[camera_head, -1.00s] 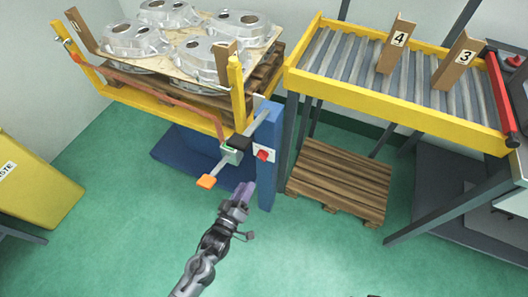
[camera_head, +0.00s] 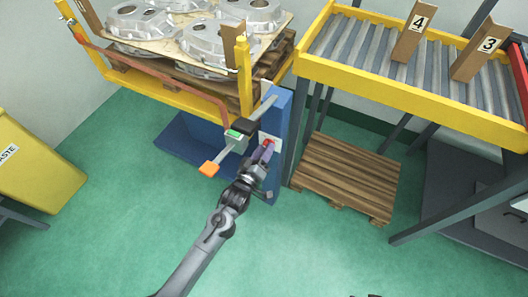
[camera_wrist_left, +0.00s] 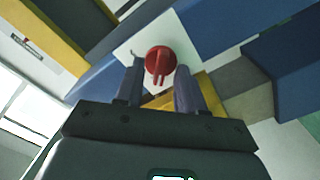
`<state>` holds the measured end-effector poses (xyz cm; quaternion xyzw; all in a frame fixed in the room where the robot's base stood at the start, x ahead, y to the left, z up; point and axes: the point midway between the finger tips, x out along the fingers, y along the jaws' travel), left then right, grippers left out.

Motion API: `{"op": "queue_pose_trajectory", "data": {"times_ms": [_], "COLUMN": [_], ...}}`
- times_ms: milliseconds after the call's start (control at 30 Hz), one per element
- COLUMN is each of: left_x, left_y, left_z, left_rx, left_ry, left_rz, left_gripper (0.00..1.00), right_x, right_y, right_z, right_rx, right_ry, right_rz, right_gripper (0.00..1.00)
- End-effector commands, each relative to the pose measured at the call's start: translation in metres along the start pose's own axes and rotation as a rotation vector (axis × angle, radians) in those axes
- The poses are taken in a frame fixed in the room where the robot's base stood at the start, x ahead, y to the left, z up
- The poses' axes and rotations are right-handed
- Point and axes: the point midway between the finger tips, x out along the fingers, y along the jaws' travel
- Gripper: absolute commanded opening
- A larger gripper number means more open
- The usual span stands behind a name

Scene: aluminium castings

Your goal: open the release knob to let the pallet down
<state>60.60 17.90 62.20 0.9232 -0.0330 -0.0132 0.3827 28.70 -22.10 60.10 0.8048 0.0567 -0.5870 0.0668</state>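The red release knob (camera_wrist_left: 160,62) sits on a white plate (camera_wrist_left: 128,38) on the blue lift post (camera_head: 279,108). In the head view the knob (camera_head: 268,142) is partly covered by my left gripper (camera_head: 263,154). In the left wrist view my left gripper (camera_wrist_left: 158,88) is open, with one finger to each side of the knob's lower part; whether they touch it I cannot tell. The pallet (camera_head: 268,72) carries several aluminium castings (camera_head: 205,45) and rests raised on the lift, behind a yellow frame (camera_head: 165,88).
An orange-tipped lever (camera_head: 209,168) and a small box with a green face (camera_head: 235,134) stick out just left of the gripper. An empty wooden pallet (camera_head: 345,175) lies on the floor at right, under a yellow roller conveyor (camera_head: 410,95). Green floor is free in front.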

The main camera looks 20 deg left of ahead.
Motion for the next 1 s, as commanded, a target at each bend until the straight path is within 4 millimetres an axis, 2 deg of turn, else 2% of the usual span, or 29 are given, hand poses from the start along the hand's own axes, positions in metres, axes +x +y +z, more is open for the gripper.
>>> {"op": "queue_pose_trajectory", "data": {"times_ms": [267,367,533,767,1000], "left_x": [0.001,0.001,0.001,0.001,0.001], "left_y": [0.0,0.0,0.0,0.0,0.002], "left_z": [0.0,0.0,0.0,0.0,-0.001], "left_rx": [0.0,0.0,0.0,0.003,0.055], "left_ry": [0.0,0.0,0.0,0.0,-0.002], "left_rz": [0.0,0.0,0.0,0.0,-0.001], "left_gripper": [0.38,0.26,0.0,0.0,0.0], "right_x": [0.0,0.0,0.0,-0.001,-0.01], "right_y": [-0.001,-0.001,-0.002,-0.003,-0.002], "right_z": [0.0,-0.001,-0.001,-0.001,-0.004], "right_rx": [0.002,0.004,0.008,0.011,0.01], "right_ry": [0.002,0.002,0.003,0.004,0.004], "right_rz": [-0.002,-0.003,-0.006,-0.009,-0.008], "right_gripper": [0.43,0.43,0.43,0.43,0.43]}}
